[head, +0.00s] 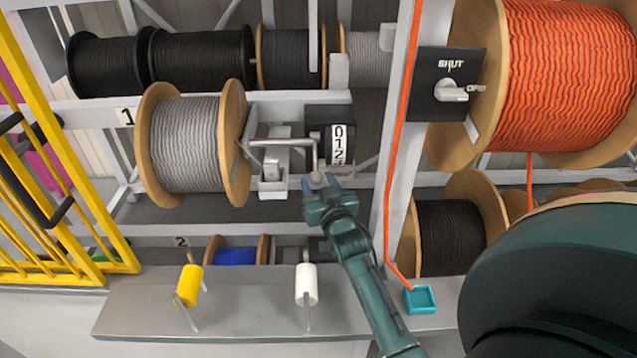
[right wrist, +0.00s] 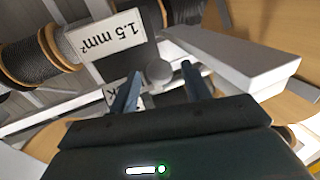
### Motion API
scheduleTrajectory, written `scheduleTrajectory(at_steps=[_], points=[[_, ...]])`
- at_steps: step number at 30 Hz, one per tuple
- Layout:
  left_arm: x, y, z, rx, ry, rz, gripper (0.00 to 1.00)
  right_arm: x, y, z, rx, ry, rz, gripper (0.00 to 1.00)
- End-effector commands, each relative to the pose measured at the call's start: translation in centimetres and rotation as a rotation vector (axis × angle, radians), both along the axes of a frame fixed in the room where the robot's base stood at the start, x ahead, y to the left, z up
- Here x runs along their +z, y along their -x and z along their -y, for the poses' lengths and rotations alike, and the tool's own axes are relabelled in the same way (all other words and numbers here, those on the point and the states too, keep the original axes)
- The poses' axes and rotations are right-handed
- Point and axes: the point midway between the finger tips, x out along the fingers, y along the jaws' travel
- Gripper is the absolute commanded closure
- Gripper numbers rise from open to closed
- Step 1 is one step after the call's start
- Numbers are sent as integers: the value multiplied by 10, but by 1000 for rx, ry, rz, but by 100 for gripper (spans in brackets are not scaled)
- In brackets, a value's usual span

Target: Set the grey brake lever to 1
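The grey brake lever (head: 315,155) hangs beside the grey cable reel (head: 187,143) on the shelf. Its round knob (head: 316,180) points down. A black and white scale plate (head: 338,144) with digits stands just right of the lever; the digits are too small to read surely, and so is the setting. My right gripper (head: 328,192) is at the knob from below. In the right wrist view the round grey knob (right wrist: 160,72) shows between the two separated fingertips (right wrist: 161,80), with gaps on both sides. My left gripper is in neither view.
A black panel with a grey handle (head: 452,92) marked SHUT is to the upper right. An orange cable (head: 398,140) runs down the post to a teal tray (head: 420,299). Yellow (head: 189,286) and white (head: 306,284) handles rise from the front ledge. A yellow railing (head: 75,200) is left.

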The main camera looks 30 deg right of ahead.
Motion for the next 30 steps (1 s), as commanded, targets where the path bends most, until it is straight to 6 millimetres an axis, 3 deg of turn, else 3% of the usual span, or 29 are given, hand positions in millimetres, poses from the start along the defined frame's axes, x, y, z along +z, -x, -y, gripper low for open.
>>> scheduleTrajectory(at_steps=[17, 30], points=[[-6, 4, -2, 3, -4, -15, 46, 0, 0, 0, 0, 0, 0, 100], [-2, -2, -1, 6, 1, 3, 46, 2, -8, 0, 1, 1, 2, 100]])
